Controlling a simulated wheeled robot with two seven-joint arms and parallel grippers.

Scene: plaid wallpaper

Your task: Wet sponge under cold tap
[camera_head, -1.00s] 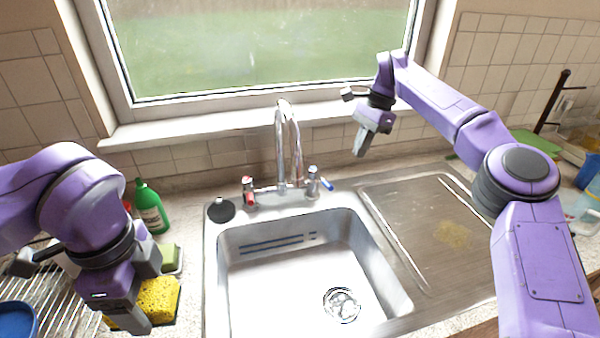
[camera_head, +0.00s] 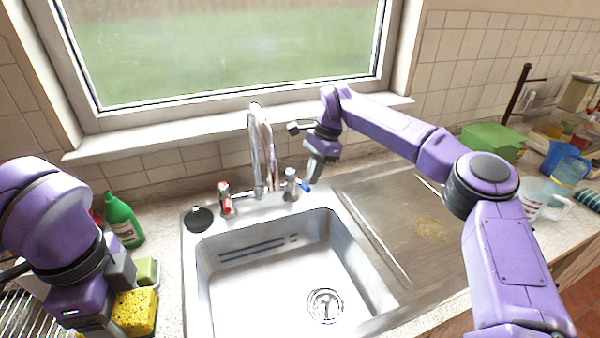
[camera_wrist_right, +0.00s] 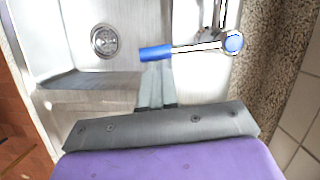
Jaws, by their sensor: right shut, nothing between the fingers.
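The yellow sponge (camera_head: 136,312) lies left of the sink beside a green block (camera_head: 147,271). My left gripper (camera_head: 105,327) is low at the left by the sponge; its fingertips are cut off or hidden, and I cannot tell whether it touches the sponge. The chrome tap (camera_head: 262,150) stands behind the sink, with a red-marked handle (camera_head: 225,198) on its left and a blue-lever cold handle (camera_head: 304,186) on its right. My right gripper (camera_head: 313,176) is shut and empty, fingertips close to the blue lever. The wrist view shows the blue lever (camera_wrist_right: 168,52) just beyond the fingertips (camera_wrist_right: 156,85).
The sink basin (camera_head: 275,285) is empty, with a drain (camera_head: 325,306). A black plug (camera_head: 199,219) sits on its rim. The drainboard (camera_head: 395,225) at right is clear. A green bottle (camera_head: 123,221) stands at left; a jug (camera_head: 541,199) and a green box (camera_head: 493,142) stand at far right.

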